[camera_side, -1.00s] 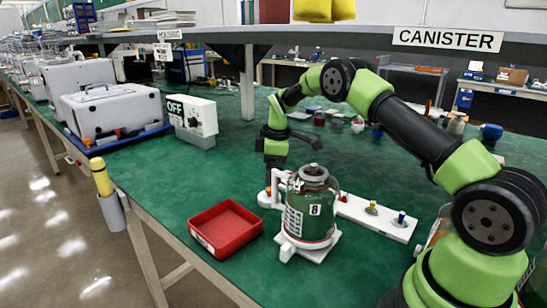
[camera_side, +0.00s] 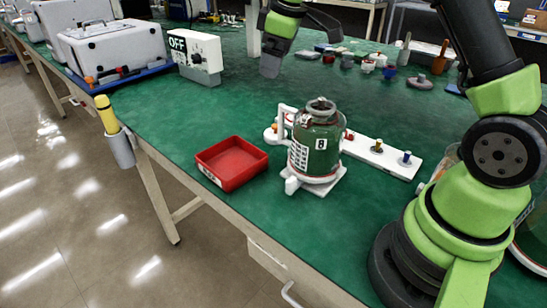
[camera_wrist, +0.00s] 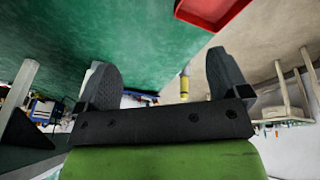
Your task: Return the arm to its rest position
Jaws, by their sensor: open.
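My gripper (camera_side: 298,44) is at the top of the side view, above the green bench, behind and to the left of the green canister (camera_side: 317,148). In the wrist view my gripper (camera_wrist: 160,62) has its two dark fingers wide apart with nothing between them. The canister is marked 8, has a clear upper part, and stands upright on a white base plate (camera_side: 325,186). My gripper is apart from it. The upper arm links are cut off by the top of the side view.
A red tray (camera_side: 232,180) lies left of the canister; its edge shows in the wrist view (camera_wrist: 212,22). A white strip with coloured pegs (camera_side: 375,156) runs behind the canister. An OFF box (camera_side: 196,55) and white cases (camera_side: 103,52) stand at left. Small parts (camera_side: 380,65) lie behind.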

